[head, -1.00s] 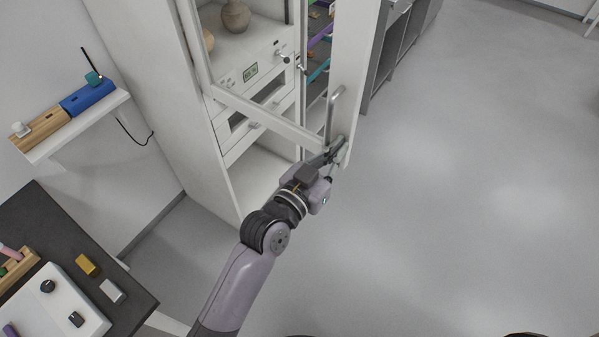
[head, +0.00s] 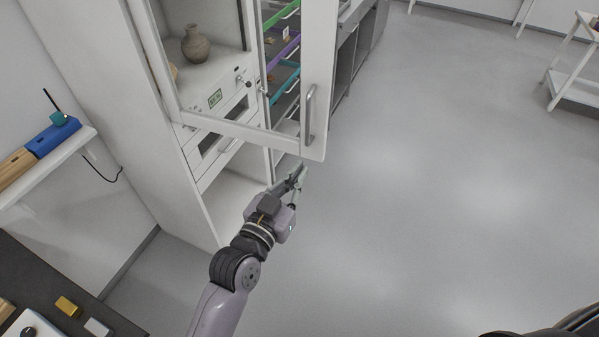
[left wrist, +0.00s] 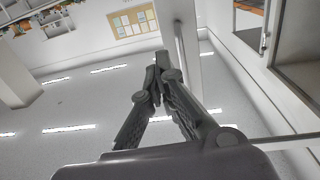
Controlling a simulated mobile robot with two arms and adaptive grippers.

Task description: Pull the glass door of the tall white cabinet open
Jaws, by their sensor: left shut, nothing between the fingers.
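The tall white cabinet (head: 95,70) stands at the upper left in the head view. Its glass door (head: 321,75) stands swung out from the front, showing shelves behind it. A vertical metal bar handle (head: 309,115) is on the door's white outer stile. My left gripper (head: 299,176) is shut and empty, just below the door's lower corner and apart from the handle. In the left wrist view the closed fingers (left wrist: 161,66) are near the handle bar (left wrist: 180,48) and the door stile. My right gripper is not in view.
A brown vase (head: 195,45) and a device with a small display (head: 215,98) are inside the cabinet. A wall shelf (head: 50,165) and a dark table (head: 40,270) are at left.

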